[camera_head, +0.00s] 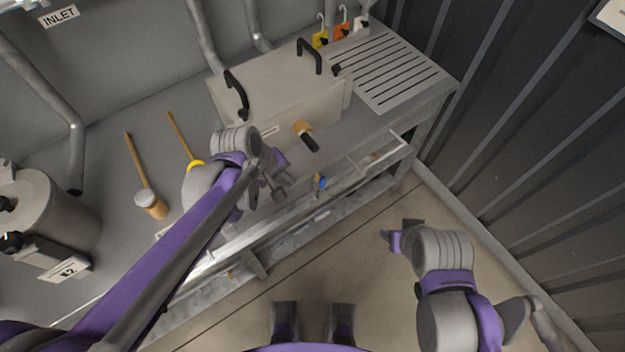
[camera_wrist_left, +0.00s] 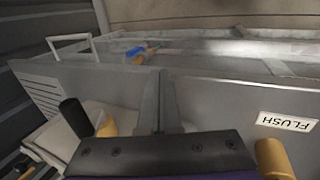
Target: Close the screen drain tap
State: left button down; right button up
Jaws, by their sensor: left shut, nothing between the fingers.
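A small tap with a blue handle (camera_head: 319,181) sits low at the bench's front edge; the left wrist view shows a blue handle on a brass body (camera_wrist_left: 138,52). A brass fitting with a black handle (camera_head: 308,138) sticks out from the front of the grey box (camera_head: 285,105); it also shows in the left wrist view (camera_wrist_left: 80,118). I cannot tell which is the screen drain tap. My left gripper (camera_head: 278,194) is shut and empty, left of the blue handle, apart from it. My right gripper (camera_head: 397,236) hangs over the floor at the right; its fingers are unclear.
Two wooden-handled tools (camera_head: 146,180) lie on the bench left of my left arm. A grey drum (camera_head: 45,205) stands at far left. A slotted drainboard (camera_head: 390,70) is at the right end. A "FLUSH" label (camera_wrist_left: 286,121) shows. The floor (camera_head: 350,235) in front is clear.

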aim_at(320, 184)
pick_arm(q)
jog(key=shift+s, duration=0.1)
jog(key=w+d+f, duration=0.1)
jog(key=d+f, duration=0.1)
jog(key=f, duration=0.1)
jog(key=w+d+f, duration=0.2)
jog(key=f, duration=0.1)
jog(key=w+d+f+b, duration=0.1)
jog(key=d+f, duration=0.1)
jog(key=f, duration=0.1)
jog(key=shift+w+d+f, duration=0.1)
jog(key=shift+w+f, duration=0.05)
jog(key=shift+w, duration=0.15)
jog(key=shift+w+d+r, duration=0.2)
jog(key=shift+w+d, duration=0.1)
jog(key=shift+d, duration=0.1)
jog(key=shift+b, duration=0.3)
